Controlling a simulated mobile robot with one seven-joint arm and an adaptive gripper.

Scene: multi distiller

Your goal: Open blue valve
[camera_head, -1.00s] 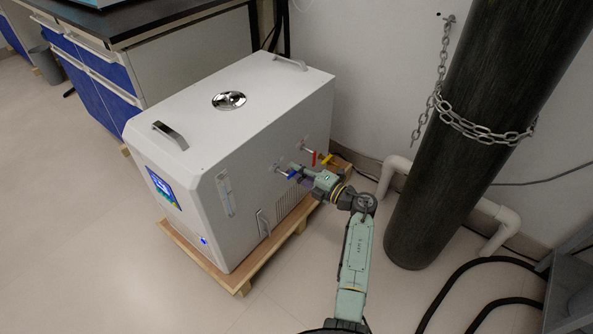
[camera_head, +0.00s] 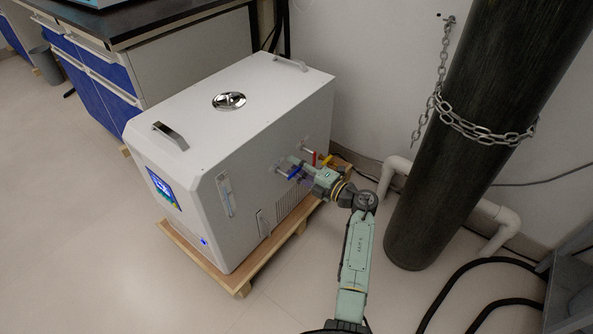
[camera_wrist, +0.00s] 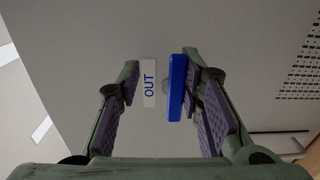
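The blue valve handle (camera_head: 294,172) sits on a pipe on the right side of the white distiller (camera_head: 220,128). In the wrist view the blue handle (camera_wrist: 177,87) is a long upright bar between my gripper's two fingers, nearer the right finger. It is beside a white label reading "OUT" (camera_wrist: 149,84). My gripper (camera_wrist: 163,90) is open, with purple-padded fingers apart on either side of the handle and label. In the head view my gripper (camera_head: 300,170) is at the valve, its fingertips partly hard to make out.
A dark gas cylinder (camera_head: 470,130) with a chain (camera_head: 480,132) stands right of my arm. The distiller rests on a wooden pallet (camera_head: 243,290). Floor at the front left is clear.

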